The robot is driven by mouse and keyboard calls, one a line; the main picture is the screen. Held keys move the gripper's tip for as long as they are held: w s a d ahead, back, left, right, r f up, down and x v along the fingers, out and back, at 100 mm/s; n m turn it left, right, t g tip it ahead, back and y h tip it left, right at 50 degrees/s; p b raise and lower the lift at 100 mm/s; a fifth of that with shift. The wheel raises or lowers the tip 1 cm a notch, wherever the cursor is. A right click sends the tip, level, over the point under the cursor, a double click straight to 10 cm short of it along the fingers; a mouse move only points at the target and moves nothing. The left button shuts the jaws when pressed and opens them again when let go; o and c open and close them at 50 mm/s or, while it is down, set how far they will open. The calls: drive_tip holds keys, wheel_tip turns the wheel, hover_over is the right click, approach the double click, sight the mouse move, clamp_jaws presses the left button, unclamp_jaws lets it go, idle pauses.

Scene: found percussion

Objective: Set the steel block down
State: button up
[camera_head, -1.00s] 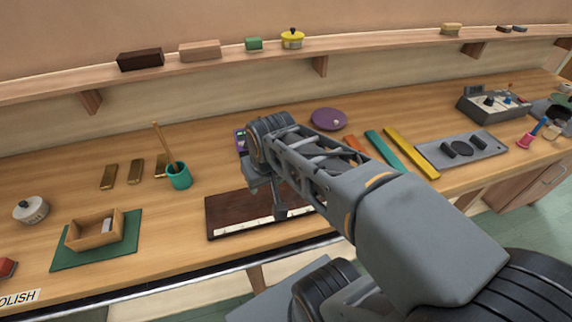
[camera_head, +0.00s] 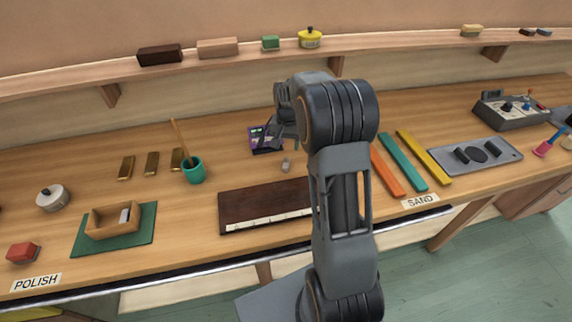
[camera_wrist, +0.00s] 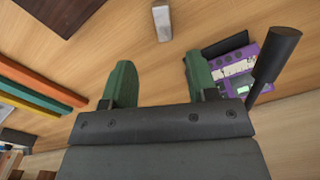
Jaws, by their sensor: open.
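A small grey block, which looks like the steel block (camera_head: 286,165), stands on the wooden bench behind the dark board. It also shows in the wrist view (camera_wrist: 162,24), at the top centre, beyond the fingertips and apart from them. My gripper (camera_wrist: 160,76) is open, with bare bench between its two green fingers. In the head view my gripper (camera_head: 272,132) is above the bench near the block, partly hidden by my arm.
A purple device (camera_head: 268,139) sits close by; a dark cylinder (camera_wrist: 276,52) rises beside it. A dark board with a white strip (camera_head: 250,205) lies in front. Orange, teal and yellow bars (camera_head: 402,162) lie to the right. A wooden box (camera_head: 100,222) on a green mat holds a small grey piece.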

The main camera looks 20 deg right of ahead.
hover_over(286, 162)
drive_tip(key=f, duration=0.4)
drive_tip(key=shift+s+f, duration=0.2)
drive_tip(key=shift+s, duration=0.15)
drive_tip(key=shift+w+f+p, duration=0.15)
drive_tip(key=shift+f+p, duration=0.35)
drive_tip(key=shift+f, duration=0.8)
drive_tip(key=shift+w+f+p, duration=0.1)
drive_tip(key=shift+f+p, duration=0.4)
drive_tip(key=shift+f, duration=0.8)
clamp_jaws()
